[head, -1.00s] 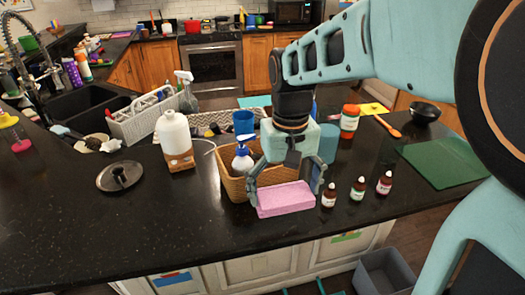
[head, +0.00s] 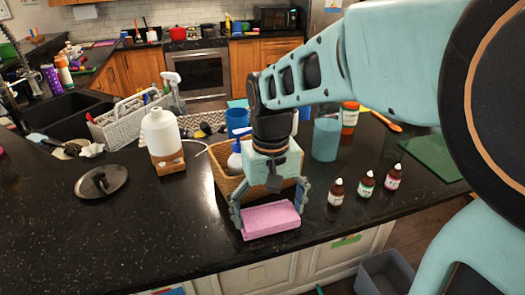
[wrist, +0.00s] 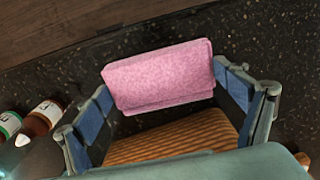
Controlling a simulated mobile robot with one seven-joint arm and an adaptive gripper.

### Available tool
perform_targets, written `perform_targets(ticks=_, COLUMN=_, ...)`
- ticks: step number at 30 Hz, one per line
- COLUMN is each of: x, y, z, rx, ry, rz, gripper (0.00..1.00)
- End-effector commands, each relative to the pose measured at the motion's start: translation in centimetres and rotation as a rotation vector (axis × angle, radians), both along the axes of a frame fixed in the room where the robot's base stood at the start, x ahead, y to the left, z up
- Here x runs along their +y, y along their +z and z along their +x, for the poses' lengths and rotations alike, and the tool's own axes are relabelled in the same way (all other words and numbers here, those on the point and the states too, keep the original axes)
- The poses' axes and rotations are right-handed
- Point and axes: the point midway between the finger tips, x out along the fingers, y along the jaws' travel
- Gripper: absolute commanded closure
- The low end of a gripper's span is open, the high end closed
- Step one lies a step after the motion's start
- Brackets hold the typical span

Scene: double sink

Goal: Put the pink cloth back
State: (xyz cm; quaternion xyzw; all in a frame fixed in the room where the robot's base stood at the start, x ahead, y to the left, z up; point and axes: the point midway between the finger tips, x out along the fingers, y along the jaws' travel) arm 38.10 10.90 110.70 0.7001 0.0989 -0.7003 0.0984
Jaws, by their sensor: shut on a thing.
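The pink cloth (head: 270,220) is a thick folded block. My gripper (head: 271,208) is shut on it, one finger at each end. The cloth is at the front side of the wicker basket (head: 222,182), near the counter's front edge; I cannot tell whether it touches the counter. In the wrist view the cloth (wrist: 160,75) lies between the fingers, with the basket (wrist: 170,143) just below it. My gripper hides part of the basket, which holds a white pump bottle with a blue top (head: 235,158).
Several small items stand close by: brown dropper bottles (head: 366,186) to the right, a blue-green cup (head: 326,140) behind, and a white jug (head: 160,132) to the left. A black lid (head: 101,181) lies further left. The counter front left is clear.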

Motion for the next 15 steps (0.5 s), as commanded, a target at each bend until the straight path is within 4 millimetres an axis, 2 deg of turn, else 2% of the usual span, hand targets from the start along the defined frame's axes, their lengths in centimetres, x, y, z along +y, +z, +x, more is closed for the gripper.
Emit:
perform_targets(ticks=11, x=0.02, y=-0.44, z=-0.02, rx=0.000, ry=0.000, rz=0.000, gripper=0.33)
perform_targets(ticks=12, x=0.02, y=-0.47, z=-0.01, rx=0.000, ry=0.000, rz=0.000, gripper=0.09)
perform_targets(ticks=15, x=0.02, y=-0.38, z=-0.01, rx=0.000, ry=0.000, rz=0.000, gripper=0.00)
